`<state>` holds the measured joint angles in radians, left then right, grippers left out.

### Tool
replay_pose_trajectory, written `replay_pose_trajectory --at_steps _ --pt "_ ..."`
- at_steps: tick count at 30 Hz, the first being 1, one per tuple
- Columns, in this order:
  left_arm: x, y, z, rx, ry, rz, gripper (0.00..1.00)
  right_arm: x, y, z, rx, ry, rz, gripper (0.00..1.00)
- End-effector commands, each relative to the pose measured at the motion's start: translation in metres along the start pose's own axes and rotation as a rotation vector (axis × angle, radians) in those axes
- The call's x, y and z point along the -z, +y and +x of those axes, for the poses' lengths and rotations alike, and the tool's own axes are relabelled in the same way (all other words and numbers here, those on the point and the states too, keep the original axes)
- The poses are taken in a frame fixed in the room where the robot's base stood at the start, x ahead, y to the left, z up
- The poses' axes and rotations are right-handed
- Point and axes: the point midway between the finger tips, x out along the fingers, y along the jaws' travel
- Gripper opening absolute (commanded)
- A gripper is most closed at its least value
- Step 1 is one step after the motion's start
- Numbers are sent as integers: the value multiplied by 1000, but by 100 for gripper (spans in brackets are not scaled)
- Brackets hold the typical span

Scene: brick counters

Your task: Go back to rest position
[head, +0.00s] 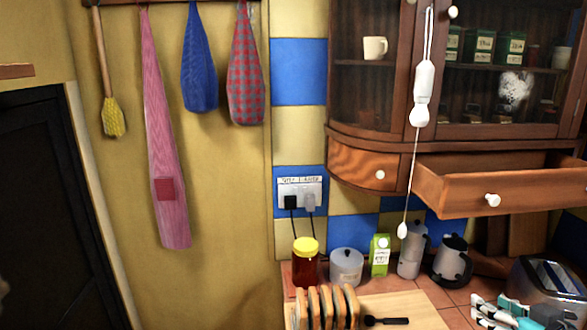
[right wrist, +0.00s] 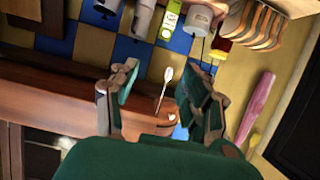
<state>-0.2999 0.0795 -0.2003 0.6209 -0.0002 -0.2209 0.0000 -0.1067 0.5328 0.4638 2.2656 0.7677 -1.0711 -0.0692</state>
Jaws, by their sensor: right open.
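My right gripper (head: 500,314) shows in the bottom right corner of the head view as white and teal parts, cut off by the frame edge, in front of the toaster (head: 548,280). In the right wrist view, its two green-padded fingers (right wrist: 160,88) stand wide apart with nothing between them. That view is turned over, with the counter things at its top. My left gripper is not in the head view.
A wooden drawer (head: 480,190) sticks out open under the glass cabinet. A white pull cord (head: 424,85) hangs before it. The counter holds a yellow-lidded jar (head: 306,262), a kettle (head: 453,262) and a bread rack (head: 327,306). The left wall has hanging cloths (head: 165,150).

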Motion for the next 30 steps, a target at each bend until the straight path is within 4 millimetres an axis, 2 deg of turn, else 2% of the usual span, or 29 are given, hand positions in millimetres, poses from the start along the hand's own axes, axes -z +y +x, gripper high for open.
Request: replay_pose_trajectory --at_steps 1,3,6,9,12,15,23,30 --pt "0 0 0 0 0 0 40 -37 -20 4 12 -90 -1 47" --pt "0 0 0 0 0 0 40 -85 -45 5 19 -211 -12 47" --pt "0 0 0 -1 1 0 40 -149 -83 -6 32 -378 -28 47" --pt "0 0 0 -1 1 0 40 -196 -115 -23 39 -511 -40 47" --pt "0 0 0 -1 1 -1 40 -230 -141 -43 44 -617 -48 47" --pt "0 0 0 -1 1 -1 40 -255 -162 -62 46 -704 -53 47" --pt "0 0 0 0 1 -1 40 -300 -212 -119 48 -900 -54 47" --pt "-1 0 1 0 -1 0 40 -358 -212 -80 47 -928 -60 47"
